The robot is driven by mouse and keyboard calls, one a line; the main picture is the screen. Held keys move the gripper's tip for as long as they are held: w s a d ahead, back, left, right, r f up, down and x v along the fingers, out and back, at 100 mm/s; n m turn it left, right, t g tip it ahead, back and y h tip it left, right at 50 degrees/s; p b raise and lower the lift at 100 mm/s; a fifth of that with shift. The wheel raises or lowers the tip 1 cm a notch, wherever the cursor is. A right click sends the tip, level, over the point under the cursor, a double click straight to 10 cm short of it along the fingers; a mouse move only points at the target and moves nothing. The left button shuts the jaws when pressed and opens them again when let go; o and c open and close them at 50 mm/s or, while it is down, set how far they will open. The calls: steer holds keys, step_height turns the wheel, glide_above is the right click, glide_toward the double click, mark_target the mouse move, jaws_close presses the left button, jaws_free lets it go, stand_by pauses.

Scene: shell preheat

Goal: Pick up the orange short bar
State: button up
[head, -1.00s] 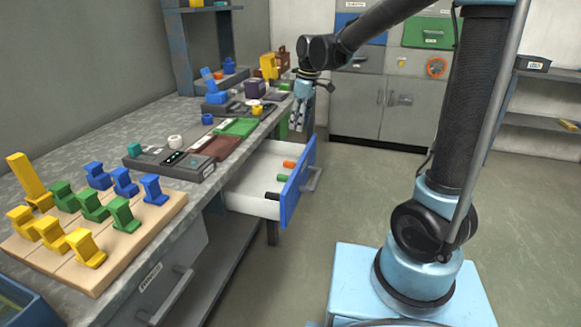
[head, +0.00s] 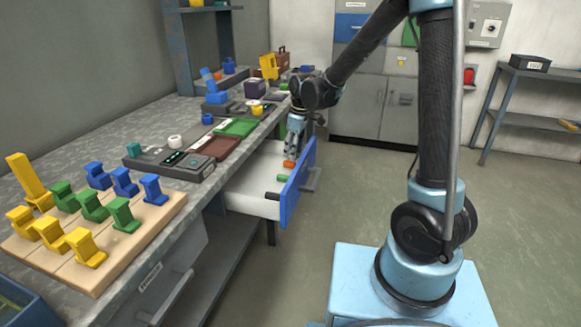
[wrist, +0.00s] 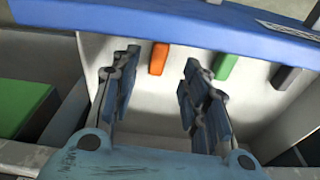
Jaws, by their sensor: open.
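The orange short bar (head: 289,163) lies inside the open drawer (head: 246,203), close to its blue front (head: 297,183). In the wrist view the orange bar (wrist: 158,58) shows between and beyond the two fingers, near the drawer's blue front panel. My gripper (head: 291,152) points down over the drawer, at the orange bar's end. In the wrist view my gripper (wrist: 155,95) is open, its dark padded fingers apart with nothing between the pads. Whether the fingertips are level with the bar or above it, I cannot tell.
A green bar (wrist: 225,66) and a black bar (wrist: 286,77) lie in the drawer to the right of the orange one in the wrist view. The drawer's side walls and blue front enclose my gripper. The workbench (head: 95,130) stands to the left.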

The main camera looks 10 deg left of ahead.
mark_target(290, 162)
steer(key=shift+w+a+f, duration=0.1)
steer(key=shift+a+f, duration=0.2)
steer(key=shift+f, duration=0.65)
steer(key=shift+w+a+f, duration=0.1)
steer(key=shift+a+f, duration=0.15)
steer(key=shift+f, duration=0.65)
steer(key=shift+a+f, duration=0.1)
steer(key=shift+f, duration=0.65)
jaws_close()
